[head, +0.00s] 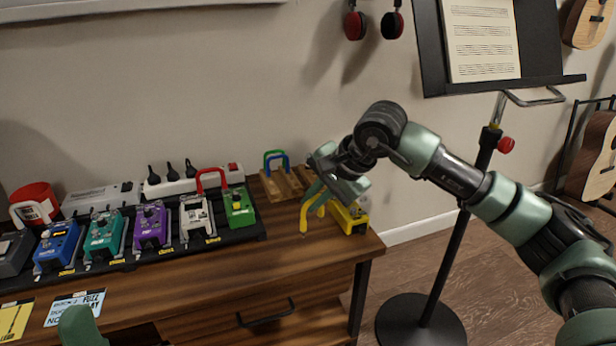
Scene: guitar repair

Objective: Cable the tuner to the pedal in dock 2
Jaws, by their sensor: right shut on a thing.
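A row of pedals stands on the black pedalboard (252,234): a dark grey one (12,254), a blue one (57,246), a teal one (104,236), a purple one (151,229), a white one (196,220) and a green one (238,209). I cannot read which is the tuner or which dock is 2.
A wooden rack (281,186) holds a green cable (268,155) and a blue cable (284,160). A white power strip (180,184) lies behind the board. A music stand (458,200) stands right of the bench.

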